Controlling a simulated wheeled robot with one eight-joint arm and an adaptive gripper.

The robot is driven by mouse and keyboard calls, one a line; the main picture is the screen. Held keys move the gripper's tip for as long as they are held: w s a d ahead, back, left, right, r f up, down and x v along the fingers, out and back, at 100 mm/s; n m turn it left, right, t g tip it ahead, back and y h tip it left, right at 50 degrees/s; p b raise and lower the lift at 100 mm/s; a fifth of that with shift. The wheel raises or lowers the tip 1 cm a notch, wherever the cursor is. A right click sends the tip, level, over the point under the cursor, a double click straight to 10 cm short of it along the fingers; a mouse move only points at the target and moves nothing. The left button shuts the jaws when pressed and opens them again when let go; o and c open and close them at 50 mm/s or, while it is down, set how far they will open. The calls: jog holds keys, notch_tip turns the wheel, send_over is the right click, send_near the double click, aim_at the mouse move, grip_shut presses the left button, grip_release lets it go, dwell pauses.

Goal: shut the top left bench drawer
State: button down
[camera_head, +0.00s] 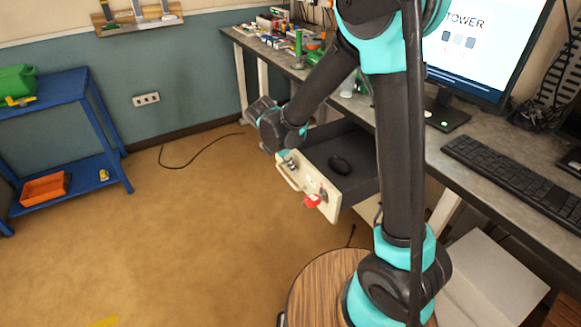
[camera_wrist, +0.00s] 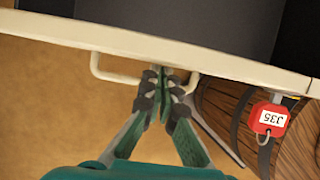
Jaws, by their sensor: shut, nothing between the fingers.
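The bench drawer (camera_head: 350,190) is pulled out from under the bench and stands open. Its cream front bears a pale bar handle (camera_head: 287,178) and a red padlock-like tag (camera_head: 312,201). My gripper (camera_head: 287,157) is at the drawer front, by the handle, partly hidden behind my wrist. In the wrist view my gripper (camera_wrist: 160,78) is shut and empty, its fingertips over the middle of the handle (camera_wrist: 120,78), close to the cream drawer edge (camera_wrist: 60,30). I cannot tell whether they touch. The red tag (camera_wrist: 270,118) reads J35.
The bench top (camera_head: 460,190) carries a keyboard (camera_head: 520,180), a monitor (camera_head: 480,50) and small tools at the back. A blue shelf (camera_head: 75,130) with bins stands at left. The floor (camera_head: 180,230) left of the drawer is mostly clear; a black cable (camera_head: 190,165) lies near the wall.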

send_over(357, 154)
jog(key=shift+d, duration=0.25)
jog(key=shift+d+r, duration=0.1)
dwell(0.4)
jog(key=shift+s+a, duration=0.1)
jog(key=shift+a, duration=0.25)
jog(key=s+a, duration=0.1)
jog(key=s+a+r, duration=0.1)
jog(key=a, duration=0.1)
jog(key=shift+s+a, duration=0.25)
jog(key=v, duration=0.8)
jog(key=s+d+f+m+y, duration=0.1)
jog(key=s+f+m, duration=0.1)
jog(key=s+m, duration=0.6)
jog(key=s+d+f+m+t+y, duration=0.1)
jog(key=s+f+m, duration=0.1)
jog(key=s+m, duration=0.6)
jog(key=s+d+f+m+y, duration=0.1)
jog(key=s+f+m, duration=0.2)
jog(key=s+m, duration=0.5)
jog(key=s, duration=0.6)
jog(key=shift+d+m+t+y, duration=0.3)
jog(key=shift+m+t, duration=0.1)
